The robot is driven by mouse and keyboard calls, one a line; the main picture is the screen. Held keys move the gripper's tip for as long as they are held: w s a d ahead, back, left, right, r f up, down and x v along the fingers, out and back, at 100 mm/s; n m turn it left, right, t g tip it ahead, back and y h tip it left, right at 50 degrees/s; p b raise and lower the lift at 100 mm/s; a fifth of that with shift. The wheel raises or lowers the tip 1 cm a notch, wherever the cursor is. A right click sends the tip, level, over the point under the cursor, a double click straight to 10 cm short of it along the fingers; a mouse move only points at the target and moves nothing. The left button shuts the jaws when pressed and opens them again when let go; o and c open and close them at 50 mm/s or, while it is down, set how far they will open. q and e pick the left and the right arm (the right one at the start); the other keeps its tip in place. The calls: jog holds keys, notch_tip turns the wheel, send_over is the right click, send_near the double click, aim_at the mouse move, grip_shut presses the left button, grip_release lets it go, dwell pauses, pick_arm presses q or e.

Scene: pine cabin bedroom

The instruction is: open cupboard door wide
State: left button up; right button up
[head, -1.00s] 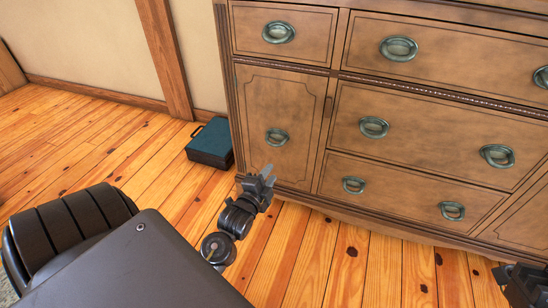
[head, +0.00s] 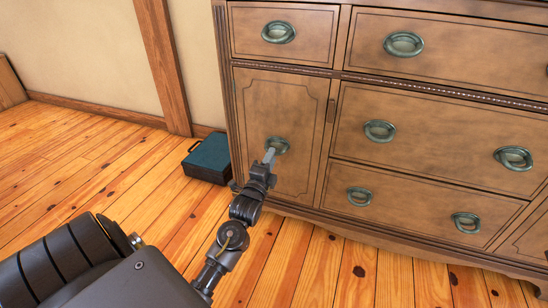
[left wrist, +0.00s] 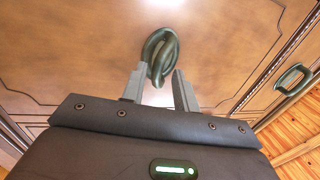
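The cupboard door (head: 290,105) is the tall panel at the left end of the wooden dresser, and it looks closed. Its oval green metal handle (head: 281,145) sits in the middle of the panel. My left gripper (head: 268,157) is at this handle. In the left wrist view the left gripper (left wrist: 159,84) is open, with one finger on each side of the handle (left wrist: 152,62). A gap shows between the fingers and the handle; I cannot tell if either touches. My right gripper is out of view.
Drawers with similar handles (head: 380,130) fill the dresser right of the door. A teal case (head: 208,157) stands on the floor by the dresser's left side. The plank floor (head: 110,170) further left is clear.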

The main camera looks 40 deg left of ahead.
pick_arm(q)
jog(key=shift+b+x, duration=0.5)
jog(key=shift+x, duration=1.25)
jog(key=shift+s, duration=0.1)
grip_shut()
